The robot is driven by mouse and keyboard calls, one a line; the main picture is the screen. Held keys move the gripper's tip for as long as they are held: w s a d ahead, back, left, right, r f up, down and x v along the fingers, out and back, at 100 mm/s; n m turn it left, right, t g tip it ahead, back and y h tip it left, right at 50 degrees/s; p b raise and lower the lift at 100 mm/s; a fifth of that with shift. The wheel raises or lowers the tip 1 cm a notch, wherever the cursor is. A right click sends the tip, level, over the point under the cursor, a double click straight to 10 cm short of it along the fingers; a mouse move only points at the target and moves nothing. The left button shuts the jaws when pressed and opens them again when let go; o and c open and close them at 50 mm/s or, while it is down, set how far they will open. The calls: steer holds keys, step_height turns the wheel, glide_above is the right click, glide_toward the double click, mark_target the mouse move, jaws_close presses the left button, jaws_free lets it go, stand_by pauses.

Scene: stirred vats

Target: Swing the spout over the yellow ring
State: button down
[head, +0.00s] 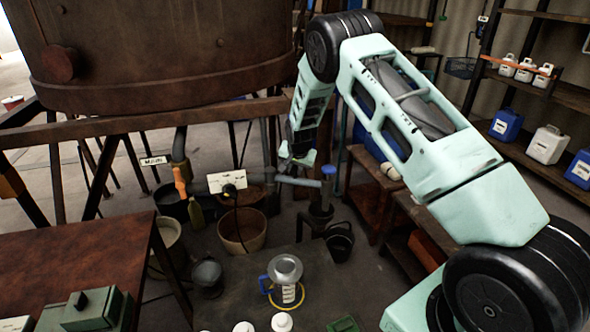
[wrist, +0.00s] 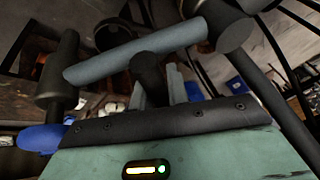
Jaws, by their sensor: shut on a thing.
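The spout is a grey horizontal pipe (head: 300,182) below the vat, with a blue-topped downturned end (head: 328,172) at its right. The yellow ring (head: 301,301) lies on the dark table around the foot of a clear jug (head: 288,293) with a blue handle and a grey funnel. The spout end is above and right of the ring in the picture, apart from it. My gripper (head: 283,171) is at the pipe. In the wrist view, its fingers (wrist: 163,88) are shut on a dark stub handle (wrist: 148,68) by the grey pipe (wrist: 130,58); the grip is partly hidden.
The large rusty vat (head: 160,50) fills the upper left. Buckets, including a black one (head: 340,243) and a brown tub (head: 242,230), stand on the floor behind the table. A rust-red table (head: 80,245) is at left. White-topped bottles (head: 281,322) stand near the jug.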

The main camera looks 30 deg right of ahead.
steer(key=a+m, duration=0.1)
steer(key=s+m+h, duration=0.1)
steer(key=shift+s+a+m+g+b, duration=0.3)
steer(key=shift+a+m+b, duration=0.05)
steer(key=shift+a+m, duration=0.05)
steer(key=a+m, duration=0.1)
steer(key=m, duration=0.1)
steer(key=s+a+m+g+h, duration=0.1)
steer(key=m, duration=0.1)
steer(key=a+m+g, duration=0.1)
steer(key=a+m, duration=0.1)
steer(key=shift+s+h+b, duration=0.35)
steer(key=shift+s+h, duration=0.05)
steer(key=shift+s+a+m+g+b, duration=0.1)
steer(key=shift+a+m+g+b, duration=0.4)
steer(key=shift+a+m, duration=0.85)
steer(key=shift+d+m, duration=0.15)
steer(key=shift+m, duration=0.1)
steer(key=c, duration=1.4)
jaws_free()
steer(key=shift+o, duration=0.2)
steer(key=b+v, duration=0.2)
steer(key=v, duration=1.5)
steer(key=shift+w+a, duration=0.2)
steer(key=shift+a, duration=0.15)
